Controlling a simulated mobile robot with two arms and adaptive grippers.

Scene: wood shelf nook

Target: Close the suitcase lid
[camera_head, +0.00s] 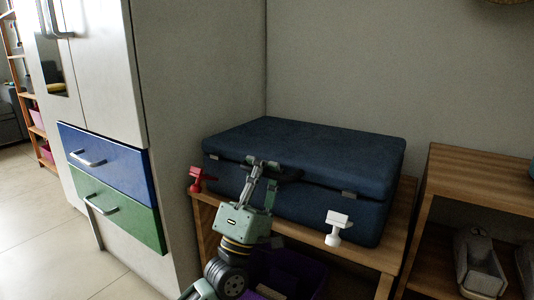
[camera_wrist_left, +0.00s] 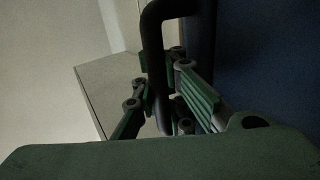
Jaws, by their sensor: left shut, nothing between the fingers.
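The dark blue suitcase (camera_head: 330,145) lies flat on a wooden shelf unit against the wall. Its lid is down, with a seam running around the front and side; I cannot tell whether it is fully closed. A dark handle (camera_head: 289,174) sticks out from its front. My left gripper (camera_head: 264,163) is shut at the front of the suitcase, beside the handle, with nothing held. In the left wrist view the dark curved handle (camera_wrist_left: 152,38) passes close to my gripper fingers (camera_wrist_left: 165,98), and the blue suitcase side (camera_wrist_left: 268,65) fills the right. My right gripper is not in view.
The shelf unit (camera_head: 377,258) has a small red object (camera_head: 195,182) and a small white object (camera_head: 338,228) at its front. A purple bin (camera_head: 290,270) sits below. A white wardrobe with blue (camera_head: 115,155) and green drawers stands left; another wooden shelf (camera_head: 470,178) stands right.

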